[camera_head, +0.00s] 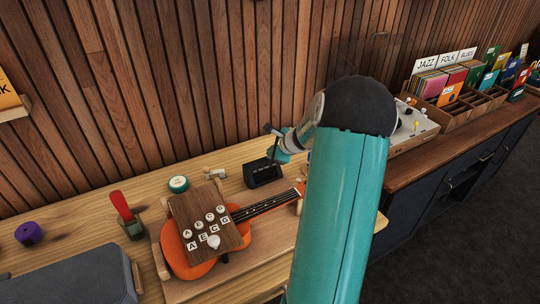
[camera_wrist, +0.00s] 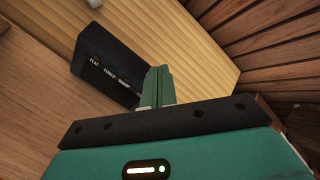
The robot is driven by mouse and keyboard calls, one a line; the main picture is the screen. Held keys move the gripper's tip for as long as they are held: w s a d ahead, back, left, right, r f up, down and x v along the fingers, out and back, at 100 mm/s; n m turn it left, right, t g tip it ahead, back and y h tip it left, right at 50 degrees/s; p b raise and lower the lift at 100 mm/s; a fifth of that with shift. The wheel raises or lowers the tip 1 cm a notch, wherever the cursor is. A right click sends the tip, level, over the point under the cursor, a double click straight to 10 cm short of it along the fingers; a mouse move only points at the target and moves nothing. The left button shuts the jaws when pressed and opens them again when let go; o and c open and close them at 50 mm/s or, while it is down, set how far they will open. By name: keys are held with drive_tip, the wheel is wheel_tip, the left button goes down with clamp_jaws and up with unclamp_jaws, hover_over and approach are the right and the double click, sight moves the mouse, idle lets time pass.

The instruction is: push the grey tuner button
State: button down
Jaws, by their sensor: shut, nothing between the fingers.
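The tuner is a small black box (camera_head: 263,172) on the wooden bench, behind the ukulele's neck. In the wrist view the tuner (camera_wrist: 106,60) is tilted at upper left, with small light lettering on its dark face. I cannot make out a grey button in either view; the fingers may hide part of the tuner. My gripper (camera_head: 279,157) is above and just right of the tuner in the head view. In the wrist view the green fingers (camera_wrist: 158,76) are together and empty, their tips beside the tuner's edge. I cannot tell whether they touch it.
An orange ukulele (camera_head: 180,252) lies in front, with a wooden board of lettered white knobs (camera_head: 205,222) over its body. A green-rimmed round tin (camera_head: 178,184), a red-handled tool (camera_head: 121,206) and a purple roll (camera_head: 28,233) stand left. Record bins (camera_head: 455,108) are at right.

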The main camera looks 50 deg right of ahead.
idle(0.4)
drive_tip(key=shift+r, duration=0.45)
drive_tip(key=shift+r, duration=3)
